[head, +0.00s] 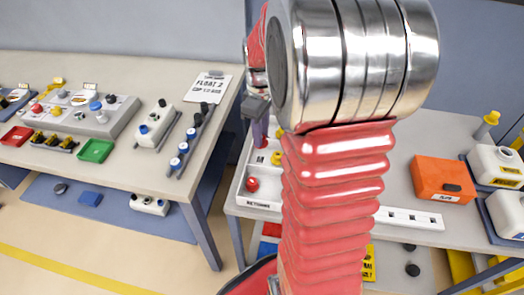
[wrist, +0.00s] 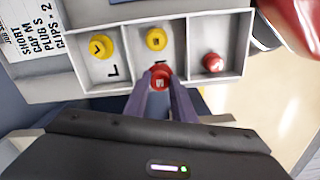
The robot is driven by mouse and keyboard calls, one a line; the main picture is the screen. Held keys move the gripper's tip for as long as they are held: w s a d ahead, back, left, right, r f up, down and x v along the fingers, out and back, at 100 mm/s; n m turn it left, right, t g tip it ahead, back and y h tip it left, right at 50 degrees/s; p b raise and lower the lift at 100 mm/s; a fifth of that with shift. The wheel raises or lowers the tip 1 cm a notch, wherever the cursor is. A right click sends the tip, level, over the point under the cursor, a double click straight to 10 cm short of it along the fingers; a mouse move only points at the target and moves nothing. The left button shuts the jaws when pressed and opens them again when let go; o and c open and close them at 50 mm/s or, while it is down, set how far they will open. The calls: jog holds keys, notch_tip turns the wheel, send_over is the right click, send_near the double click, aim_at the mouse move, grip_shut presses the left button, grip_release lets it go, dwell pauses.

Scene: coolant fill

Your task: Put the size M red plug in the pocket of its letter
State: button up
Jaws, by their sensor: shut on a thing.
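In the wrist view my gripper (wrist: 160,75) is shut on a red plug (wrist: 160,82), whose top mark is too small to read surely. It hangs at the near side of the middle pocket of a white tray (wrist: 243,45); whether it touches is unclear. The left pocket has a letter L and a yellow plug (wrist: 102,46). The middle pocket holds another yellow plug (wrist: 156,39), its letter mostly hidden by the held plug. The right pocket holds a red plug (wrist: 213,62). In the head view my gripper (head: 261,142) is over the tray (head: 240,192); my arm hides much.
A printed card (wrist: 30,40) lies beside the tray in the wrist view. In the head view an orange box (head: 443,178) and white containers (head: 496,165) stand right. A second bench (head: 120,75) on the left carries switches and small trays, with a floor gap between the benches.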

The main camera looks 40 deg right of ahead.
jog(key=shift+f, duration=1.35)
jog(key=shift+f, duration=1.85)
jog(key=shift+f, duration=0.1)
jog(key=o, duration=1.1)
jog(key=shift+c, duration=0.2)
notch_tip(320, 180, up, 12)
jog(key=shift+r, duration=0.1)
